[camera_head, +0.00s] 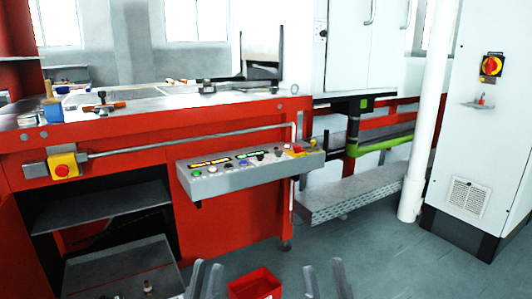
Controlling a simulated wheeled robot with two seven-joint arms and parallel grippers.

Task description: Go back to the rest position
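My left gripper (205,275) is at the bottom edge, left of centre. Its two grey fingers point up with a gap between them and nothing visible in it. My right gripper (326,276) is at the bottom edge, right of centre. Its fingers stand wider apart, with only floor showing between them. The arms behind the grippers are out of view.
A red machine (235,222) with a grey button panel (235,182) stands ahead on the left, tools on its top. Its lower shelf (100,205) is open. A metal step (350,198), white pipe (425,130) and white cabinet (480,140) are right. Grey floor (390,260) is free at lower right.

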